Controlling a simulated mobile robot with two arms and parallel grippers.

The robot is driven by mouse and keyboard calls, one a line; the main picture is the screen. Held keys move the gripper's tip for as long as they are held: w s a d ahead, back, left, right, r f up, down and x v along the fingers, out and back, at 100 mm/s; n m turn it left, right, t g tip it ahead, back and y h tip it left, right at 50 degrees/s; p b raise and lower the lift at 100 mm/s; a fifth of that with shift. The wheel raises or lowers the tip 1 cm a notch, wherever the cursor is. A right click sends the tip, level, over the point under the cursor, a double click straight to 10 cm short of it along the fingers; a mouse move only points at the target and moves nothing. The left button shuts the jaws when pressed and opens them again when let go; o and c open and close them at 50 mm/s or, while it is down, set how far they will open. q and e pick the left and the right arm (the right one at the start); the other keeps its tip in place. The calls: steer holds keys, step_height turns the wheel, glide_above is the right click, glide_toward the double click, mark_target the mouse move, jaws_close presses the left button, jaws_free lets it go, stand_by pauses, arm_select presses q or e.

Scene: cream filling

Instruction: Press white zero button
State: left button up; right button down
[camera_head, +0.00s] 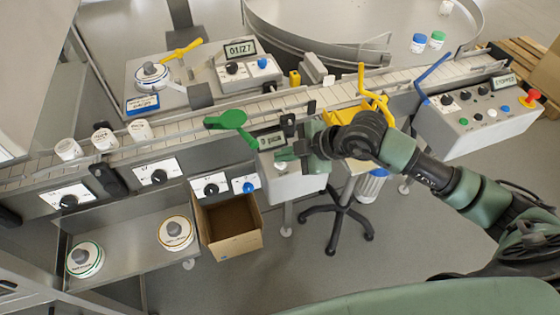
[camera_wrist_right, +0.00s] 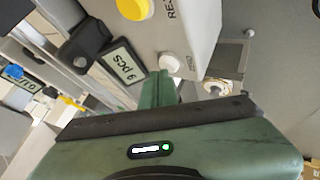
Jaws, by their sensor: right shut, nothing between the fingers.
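A grey box (camera_head: 300,185) with a small display (camera_head: 270,140) stands at the middle of the conveyor's front side. In the right wrist view the display (camera_wrist_right: 124,62) reads "9 pcs". A round white button (camera_wrist_right: 170,62) sits on the same panel, near a larger yellow button (camera_wrist_right: 135,8). The white button also shows in the head view (camera_head: 281,166), just below my fingertips. My right gripper (camera_head: 281,154) is shut and empty, its fingertips (camera_wrist_right: 161,74) close beside the white button; I cannot tell whether they touch it. My left gripper is not in view.
A green paddle-shaped part (camera_head: 228,119) stands just left of the display. The conveyor (camera_head: 185,127) runs behind, with white jars (camera_head: 104,138) at left. A control box (camera_head: 480,115) with several buttons is at right. An open cardboard box (camera_head: 230,228) lies below.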

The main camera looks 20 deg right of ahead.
mark_target(284, 164)
steer(key=shift+f, duration=0.35)
steer(key=shift+r, duration=0.1)
stand_by(0.4)
steer(key=shift+r+p, duration=0.7)
steer(key=shift+r, duration=0.2)
step_height(284, 164, up, 5)
steer(key=p, duration=0.4)
stand_by(0.6)
